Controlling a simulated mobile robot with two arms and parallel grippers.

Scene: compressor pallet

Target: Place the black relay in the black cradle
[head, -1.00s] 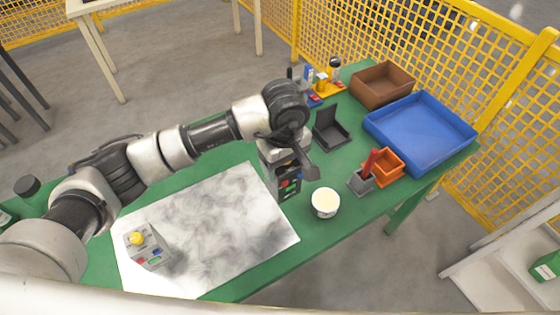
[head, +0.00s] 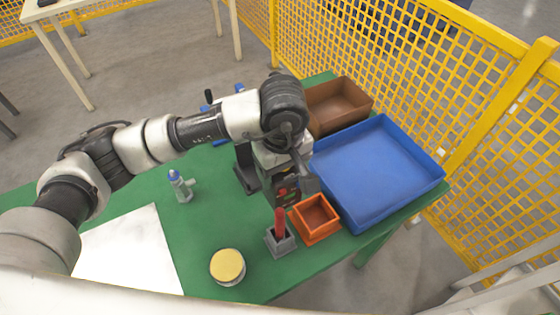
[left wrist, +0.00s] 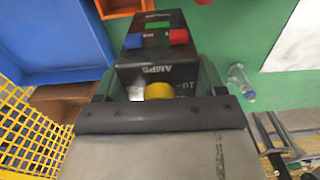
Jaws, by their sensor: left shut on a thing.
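My left gripper (head: 290,172) is shut on the black relay (head: 285,193) and holds it over the table, partly in front of the black cradle (head: 244,172). In the left wrist view the relay (left wrist: 158,72) is between the fingers (left wrist: 155,100). It has "AMPS" lettering, a blue and a red terminal, a green patch and a yellow knob. The cradle shows only in part, just left of the gripper in the head view; its right side is hidden. I cannot see it in the left wrist view. My right gripper is not in view.
Close to the relay stand an orange box (head: 331,226) and a grey holder (head: 281,246) with a red item. Beyond are a blue tray (head: 370,175) and a brown box (head: 350,110). A round yellow-topped tub (head: 228,265) and blue-capped bottle (head: 182,188) stand on the green table.

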